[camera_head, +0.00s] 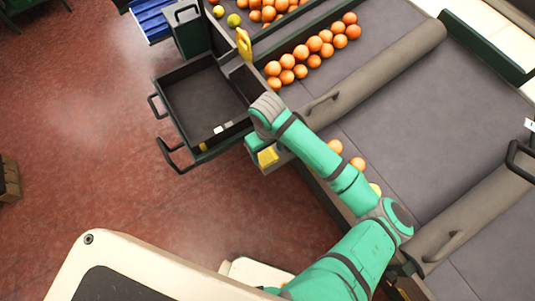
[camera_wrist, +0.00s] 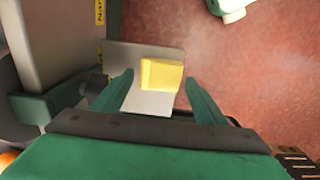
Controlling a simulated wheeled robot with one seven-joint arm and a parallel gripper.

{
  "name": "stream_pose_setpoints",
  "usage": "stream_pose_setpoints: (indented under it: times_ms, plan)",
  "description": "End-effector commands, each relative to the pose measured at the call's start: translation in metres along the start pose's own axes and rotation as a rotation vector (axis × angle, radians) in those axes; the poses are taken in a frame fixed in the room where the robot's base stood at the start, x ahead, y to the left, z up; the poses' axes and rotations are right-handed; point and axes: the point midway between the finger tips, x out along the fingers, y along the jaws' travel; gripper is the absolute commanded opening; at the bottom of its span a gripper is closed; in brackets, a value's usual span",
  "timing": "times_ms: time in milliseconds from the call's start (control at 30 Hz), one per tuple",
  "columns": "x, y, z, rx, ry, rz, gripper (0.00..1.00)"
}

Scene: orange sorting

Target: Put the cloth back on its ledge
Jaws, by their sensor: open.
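The yellow cloth (camera_wrist: 161,74) is a small folded block lying on a light grey ledge (camera_wrist: 152,105) in the wrist view, close to the ledge's right edge. In the head view the yellow cloth (camera_head: 268,156) shows at the side of the sorting line, just below my wrist. My gripper (camera_wrist: 160,92) is open, with one green finger on each side of the cloth in the picture. The fingers look apart from the cloth; the height between them cannot be told. In the head view my gripper's fingers are hidden behind my wrist.
A dark open bin (camera_head: 200,95) with handles stands left of my wrist, with small white items inside. Several oranges (camera_head: 300,60) lie on the grey belt. A grey roller cover (camera_head: 370,75) crosses it. Red floor (camera_head: 90,150) at left is mostly clear.

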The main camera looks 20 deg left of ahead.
Motion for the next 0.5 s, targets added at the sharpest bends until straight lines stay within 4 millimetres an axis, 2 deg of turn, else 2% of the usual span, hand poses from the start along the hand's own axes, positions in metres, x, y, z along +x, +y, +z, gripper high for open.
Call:
stream_pose_setpoints:
  times_ms: [100, 300, 500]
  plan:
    - [-0.026, 0.0, -0.001, -0.001, 0.002, 0.002, 0.66]
    - [-0.063, -0.001, -0.001, -0.002, 0.003, 0.002, 0.66]
    - [-0.085, 0.0, 0.0, -0.001, 0.0, 0.0, 0.66]
